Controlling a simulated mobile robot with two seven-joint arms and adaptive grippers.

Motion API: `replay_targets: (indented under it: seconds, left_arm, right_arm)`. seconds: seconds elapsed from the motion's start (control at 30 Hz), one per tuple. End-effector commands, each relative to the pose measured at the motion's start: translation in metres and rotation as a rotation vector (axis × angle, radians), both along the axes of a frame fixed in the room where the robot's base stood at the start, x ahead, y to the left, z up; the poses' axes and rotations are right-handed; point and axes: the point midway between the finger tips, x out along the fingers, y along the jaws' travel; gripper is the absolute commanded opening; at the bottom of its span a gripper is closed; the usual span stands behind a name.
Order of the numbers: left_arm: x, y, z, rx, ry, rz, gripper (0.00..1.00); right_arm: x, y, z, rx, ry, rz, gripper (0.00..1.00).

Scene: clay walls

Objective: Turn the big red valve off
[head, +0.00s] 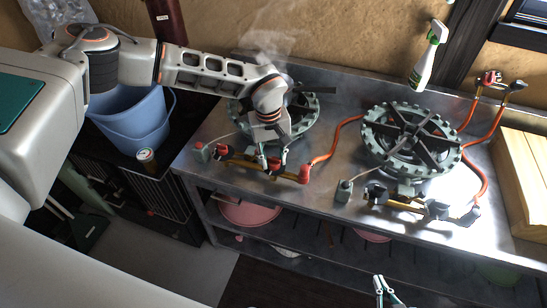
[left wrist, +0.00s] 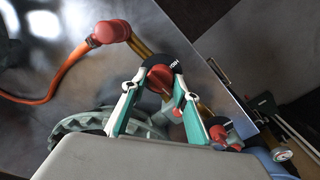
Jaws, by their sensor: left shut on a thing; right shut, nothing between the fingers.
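The red valve knob (head: 275,163) sits on the brass gas pipe in front of the left burner. In the left wrist view, the red knob (left wrist: 158,76), with a black round part beside it, lies between my finger pads. My left gripper (head: 269,154) reaches down from above and is shut on this knob; its fingers also show in the left wrist view (left wrist: 155,88). My fingers hide part of the knob in the head view, so its exact turn is hard to tell. My right gripper (head: 382,291) is at the bottom edge of the head view, shut and empty, away from the counter.
The left burner (head: 306,122) has faint smoke above it. The right burner (head: 372,131) stands beside it. An orange hose (head: 333,140) joins the left pipe. A spray bottle (head: 427,58), blue bucket (head: 132,122) and wooden box (head: 528,175) are around the metal counter.

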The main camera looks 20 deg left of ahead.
Motion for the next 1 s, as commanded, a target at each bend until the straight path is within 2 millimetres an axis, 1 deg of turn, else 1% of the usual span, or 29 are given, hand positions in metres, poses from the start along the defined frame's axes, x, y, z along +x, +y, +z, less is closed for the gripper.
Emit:
replay_targets:
  seconds: [0.03,0.07,0.1,0.4,0.53,0.67,0.9,1.0]
  left_arm:
    - [-0.001,0.001,-0.001,0.002,0.004,-0.001,0.32]
    - [-0.001,0.001,-0.001,0.002,0.004,-0.001,0.4]
    - [-0.001,0.001,-0.001,0.003,0.003,-0.001,0.45]
    - [0.0,0.001,0.0,0.001,0.001,0.0,0.45]
    - [0.0,0.001,0.007,0.001,-0.001,0.0,0.45]
    - [0.0,0.002,0.026,0.0,-0.002,0.001,0.45]
    - [-0.002,0.006,0.076,0.0,-0.002,0.002,0.45]
    - [-0.003,0.006,0.093,0.001,-0.001,0.0,0.45]
  right_arm:
    - [0.0,0.0,0.0,0.0,0.0,0.0,0.0]
    - [0.0,0.0,0.0,0.0,0.001,0.0,0.0]
    - [0.0,0.0,0.0,0.0,0.001,0.0,0.0]
    - [0.0,-0.001,-0.001,-0.003,0.001,-0.001,0.0]
    - [0.0,-0.001,0.0,-0.003,0.0,-0.001,0.0]
    - [0.0,-0.001,0.0,-0.002,0.0,0.0,0.0]
    - [0.0,0.0,0.0,-0.001,0.0,-0.001,0.0]
    - [0.0,0.0,0.0,-0.001,0.0,-0.001,0.0]
